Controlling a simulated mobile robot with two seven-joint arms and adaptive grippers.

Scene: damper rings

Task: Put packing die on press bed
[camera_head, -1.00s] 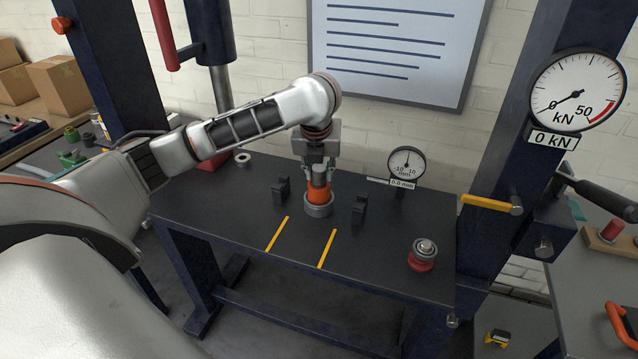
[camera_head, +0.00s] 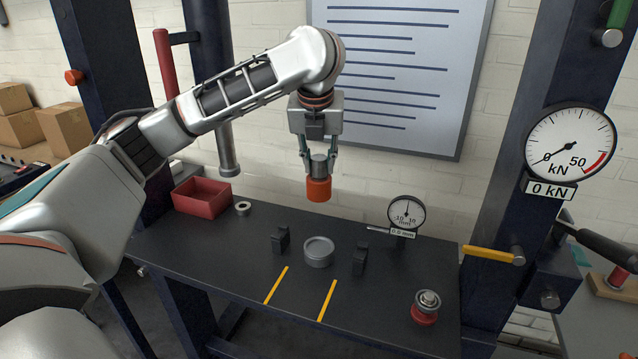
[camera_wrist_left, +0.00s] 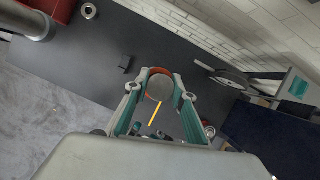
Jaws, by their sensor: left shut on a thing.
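An orange and grey cylinder (camera_head: 318,180) hangs in my left gripper (camera_head: 319,160), above the press bed (camera_head: 215,245). The gripper is shut on its grey upper part, with the orange part below. In the left wrist view the cylinder's round grey end (camera_wrist_left: 158,88) shows between the fingers. A round, shallow grey cup (camera_head: 319,252) stands upright on the bed between two black blocks, below the held cylinder and apart from it. I cannot tell which of these two is the packing die. My right gripper is out of view.
A dial gauge (camera_head: 406,213) stands at the back of the bed. A red tray (camera_head: 202,198) and a small grey ring (camera_head: 242,209) are at the left. A red and metal part (camera_head: 426,307) stands at the right. Two yellow lines mark the front.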

